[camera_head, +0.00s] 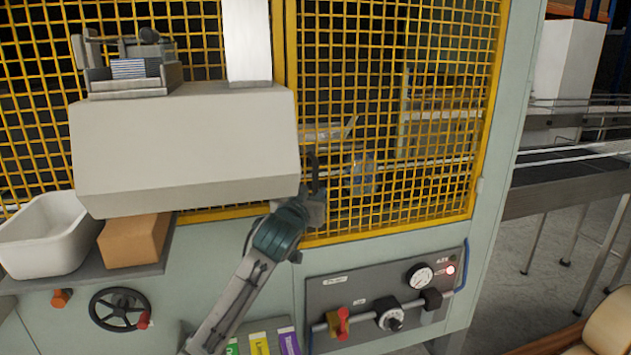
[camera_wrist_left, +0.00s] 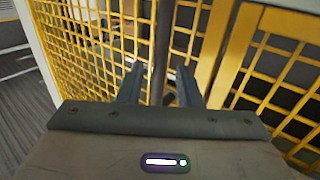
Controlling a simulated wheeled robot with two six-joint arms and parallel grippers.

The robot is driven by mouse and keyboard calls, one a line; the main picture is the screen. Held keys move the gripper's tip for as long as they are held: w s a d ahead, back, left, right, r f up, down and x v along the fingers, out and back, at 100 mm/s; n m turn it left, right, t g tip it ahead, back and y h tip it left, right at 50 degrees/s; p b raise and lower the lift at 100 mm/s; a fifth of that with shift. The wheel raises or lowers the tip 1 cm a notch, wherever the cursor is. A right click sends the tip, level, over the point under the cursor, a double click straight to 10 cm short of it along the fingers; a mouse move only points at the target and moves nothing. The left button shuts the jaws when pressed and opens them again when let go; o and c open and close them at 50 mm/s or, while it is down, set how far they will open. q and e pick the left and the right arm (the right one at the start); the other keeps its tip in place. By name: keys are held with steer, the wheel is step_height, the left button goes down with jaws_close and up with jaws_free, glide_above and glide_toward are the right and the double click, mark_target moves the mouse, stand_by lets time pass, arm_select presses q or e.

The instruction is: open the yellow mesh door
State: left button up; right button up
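The yellow mesh door (camera_head: 440,110) is on the right half of the machine front in the head view and looks closed against its frame. Its dark upright handle (camera_head: 314,170) is near the door's left edge. My left gripper (camera_head: 316,195) is at the handle's lower part. In the left wrist view, the handle (camera_wrist_left: 161,50) stands between the two spread fingers of the left gripper (camera_wrist_left: 160,85), with gaps visible on both sides. The mesh door (camera_wrist_left: 95,45) is right behind the fingers. My right gripper is in neither view.
A grey box-shaped housing (camera_head: 185,145) juts out left of the handle. A white bin (camera_head: 45,240) and brown carton (camera_head: 133,240) stand on a shelf below. A control panel (camera_head: 385,295) with gauge and valves is under the door. A conveyor (camera_head: 570,180) stands at right.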

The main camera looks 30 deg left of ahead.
mark_target(315, 190)
arm_select(q)
steer(key=shift+p+x, duration=0.5)
steer(key=shift+x, duration=1.2)
jaws_close()
steer(key=shift+f, duration=0.1)
